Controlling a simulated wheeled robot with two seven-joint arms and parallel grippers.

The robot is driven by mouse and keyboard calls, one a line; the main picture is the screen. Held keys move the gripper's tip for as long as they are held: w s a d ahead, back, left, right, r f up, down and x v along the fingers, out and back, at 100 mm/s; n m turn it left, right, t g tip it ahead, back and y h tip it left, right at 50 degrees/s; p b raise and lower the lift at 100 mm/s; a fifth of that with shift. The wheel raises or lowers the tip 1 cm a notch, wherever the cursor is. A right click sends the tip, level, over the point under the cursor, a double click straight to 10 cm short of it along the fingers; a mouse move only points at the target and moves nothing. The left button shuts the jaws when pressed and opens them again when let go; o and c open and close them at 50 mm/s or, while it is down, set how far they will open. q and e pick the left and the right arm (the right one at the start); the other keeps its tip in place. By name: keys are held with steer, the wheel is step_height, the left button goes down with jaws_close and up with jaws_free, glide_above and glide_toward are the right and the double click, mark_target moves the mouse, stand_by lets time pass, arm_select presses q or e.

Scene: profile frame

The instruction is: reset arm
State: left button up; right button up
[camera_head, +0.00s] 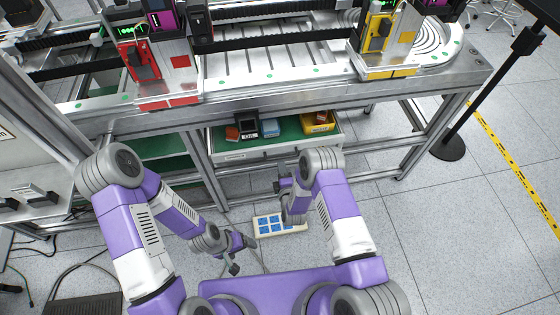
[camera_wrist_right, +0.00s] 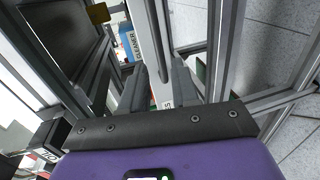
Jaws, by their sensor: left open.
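My left gripper (camera_head: 236,259) is low in the head view, over the floor in front of my base. Its fingers are apart and empty. My right gripper (camera_head: 282,186) is just in front of the drawer (camera_head: 238,155) under the workbench, partly hidden by its own wrist. In the right wrist view its two dark fingers (camera_wrist_right: 162,88) stand apart, with a pale drawer-like panel between or behind them. I cannot tell whether they touch it. Both arms are bent forward.
The workbench (camera_head: 290,90) carries a red unit (camera_head: 140,65) and a yellow unit (camera_head: 385,45). The open drawer holds several small boxes, one blue (camera_head: 270,127) and one yellow (camera_head: 318,123). A cream board with blue squares (camera_head: 268,224) lies low ahead.

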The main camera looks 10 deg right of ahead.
steer(key=shift+s+r, duration=0.1)
steer(key=shift+s, duration=0.5)
steer(key=s+d+r+m+g+y+p, duration=0.1)
steer(key=s+m+g, duration=0.6)
steer(key=s+m, duration=0.3)
steer(key=s+d+r+m+g+y+p, duration=0.1)
steer(key=s+m+g, duration=0.7)
steer(key=s, duration=0.9)
steer(key=r+m+y+p, duration=0.1)
steer(key=m, duration=0.2)
steer(key=shift+d+r, duration=0.15)
steer(key=shift+r, duration=0.1)
